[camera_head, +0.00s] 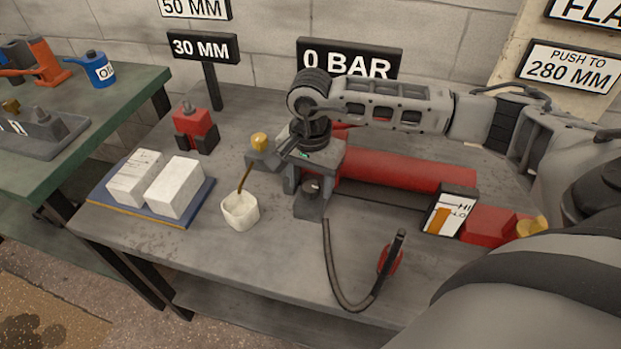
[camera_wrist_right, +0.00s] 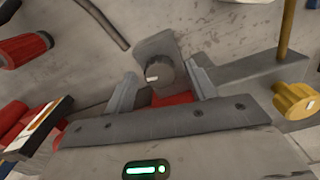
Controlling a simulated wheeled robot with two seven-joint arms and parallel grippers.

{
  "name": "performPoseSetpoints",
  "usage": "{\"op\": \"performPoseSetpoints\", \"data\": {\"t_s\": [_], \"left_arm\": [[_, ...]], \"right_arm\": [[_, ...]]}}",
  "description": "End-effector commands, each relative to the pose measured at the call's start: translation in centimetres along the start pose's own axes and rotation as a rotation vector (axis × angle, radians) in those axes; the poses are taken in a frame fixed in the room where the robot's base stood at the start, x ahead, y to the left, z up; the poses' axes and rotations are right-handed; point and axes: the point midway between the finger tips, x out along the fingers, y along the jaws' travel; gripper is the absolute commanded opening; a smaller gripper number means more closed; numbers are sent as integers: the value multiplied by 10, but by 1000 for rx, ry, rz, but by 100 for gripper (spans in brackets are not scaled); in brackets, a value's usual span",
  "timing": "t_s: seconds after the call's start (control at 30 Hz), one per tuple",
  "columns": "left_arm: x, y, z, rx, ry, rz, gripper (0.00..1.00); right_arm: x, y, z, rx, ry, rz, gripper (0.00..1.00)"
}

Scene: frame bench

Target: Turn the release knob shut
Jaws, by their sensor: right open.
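The release knob (camera_head: 311,187) is a small dark round knob on the front of a grey block (camera_head: 311,207). In the right wrist view the knob (camera_wrist_right: 158,73) shows a white mark low on its face, left of centre. My right gripper (camera_head: 305,178) reaches down over the block from the right. Its two fingers stand apart, one on each side of the knob in the right wrist view (camera_wrist_right: 164,86), with visible space between fingers and knob. I cannot tell how deep the fingertips are relative to it. My left gripper is not in view.
A red cylinder (camera_head: 410,171) lies right of the block, with a HI/LO gauge panel (camera_head: 450,211) before it. A white cup (camera_head: 240,211), a brass-coloured knob (camera_head: 260,142) and a blue tray (camera_head: 137,207) with white blocks are left. A hose (camera_head: 345,302) curls in front.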

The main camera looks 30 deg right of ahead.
Motion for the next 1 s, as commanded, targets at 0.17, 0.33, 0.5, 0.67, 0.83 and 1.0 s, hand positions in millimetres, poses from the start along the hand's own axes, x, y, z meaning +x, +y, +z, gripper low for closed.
{"op": "performPoseSetpoints", "data": {"t_s": [0.17, 0.33, 0.5, 0.67, 0.83, 1.0], "left_arm": [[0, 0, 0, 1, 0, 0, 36], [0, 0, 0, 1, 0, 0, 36], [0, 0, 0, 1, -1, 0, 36], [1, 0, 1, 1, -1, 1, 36], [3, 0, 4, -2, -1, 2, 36], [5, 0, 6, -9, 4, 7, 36]], "right_arm": [[1, 0, 0, -1, 0, 0, 55], [1, 0, 0, 0, 0, 0, 33], [1, 0, 0, 0, 0, -1, 11], [1, 0, 0, 9, 0, -1, 11], [1, 0, 0, 59, 0, -1, 11], [2, -1, 0, 161, 0, -3, 11]]}}
